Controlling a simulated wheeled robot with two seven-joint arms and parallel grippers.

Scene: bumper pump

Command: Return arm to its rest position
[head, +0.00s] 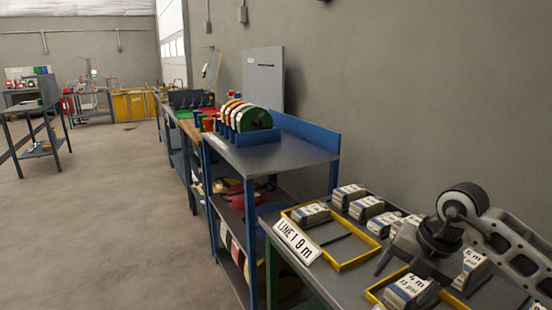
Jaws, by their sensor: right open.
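My right arm comes in from the right edge, and my right gripper (428,275) is open over the near right part of the grey table. Its dark fingers point down and spread apart. A labelled box (408,290) marked "4 m" sits by the fingers, in or at a yellow frame (372,297); I cannot tell whether they touch it. Another labelled box (470,268) is just right of the gripper, partly behind my arm. My left gripper is not in view.
A second yellow frame (358,262) holds one box (310,214) at its far end. A "LINE 1" sign (297,241) stands beside it. More boxes (366,208) line the wall side. A blue shelf unit (262,158) with coloured discs stands beyond; open floor lies left.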

